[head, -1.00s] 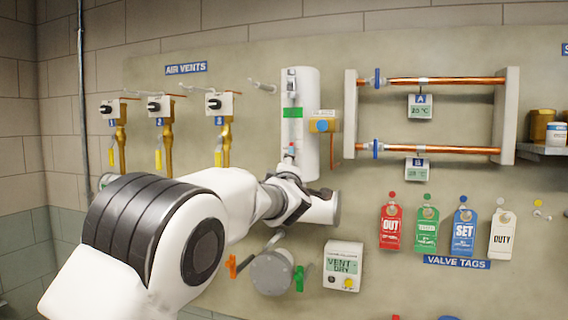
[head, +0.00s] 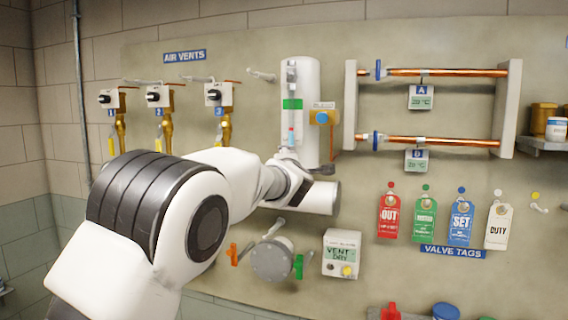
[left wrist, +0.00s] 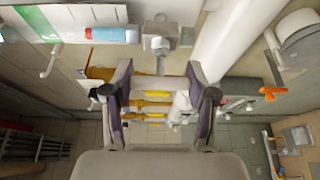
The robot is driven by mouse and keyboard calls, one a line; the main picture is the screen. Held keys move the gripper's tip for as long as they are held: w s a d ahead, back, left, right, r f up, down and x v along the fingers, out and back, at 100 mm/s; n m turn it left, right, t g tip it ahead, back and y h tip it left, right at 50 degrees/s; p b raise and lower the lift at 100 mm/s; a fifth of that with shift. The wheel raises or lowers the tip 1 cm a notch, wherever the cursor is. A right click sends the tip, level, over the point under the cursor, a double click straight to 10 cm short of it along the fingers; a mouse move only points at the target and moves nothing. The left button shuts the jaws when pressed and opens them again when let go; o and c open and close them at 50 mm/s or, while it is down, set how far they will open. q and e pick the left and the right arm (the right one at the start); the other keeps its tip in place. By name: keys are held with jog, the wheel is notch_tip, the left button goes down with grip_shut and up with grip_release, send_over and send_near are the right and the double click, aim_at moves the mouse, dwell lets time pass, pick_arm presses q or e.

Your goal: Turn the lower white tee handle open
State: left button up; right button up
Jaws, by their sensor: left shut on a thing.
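In the head view a white vertical cylinder (head: 313,110) with a green label is fixed to the wall panel. A slim sight tube with a red and blue part (head: 291,137) runs down its front. My left arm reaches its lower end and hides the lower fitting there. In the left wrist view my left gripper (left wrist: 160,72) has its two dark fingers at the tube's lower end. The lower white tee handle (left wrist: 160,43) shows as a pale block at the fingertips. The gripper is shut on it, though the contact is hard to see. My right gripper is out of view.
Air vents (head: 160,100) with yellow levers stand left. A round grey flange (head: 272,260) between orange and green handles, and a vent box (head: 342,254), sit below my wrist. Copper pipes (head: 445,72) and hanging valve tags (head: 461,221) are at right.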

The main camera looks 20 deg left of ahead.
pick_arm(q)
jog(key=shift+f, duration=0.15)
jog(key=o, duration=1.2)
jog(key=shift+s, duration=0.1)
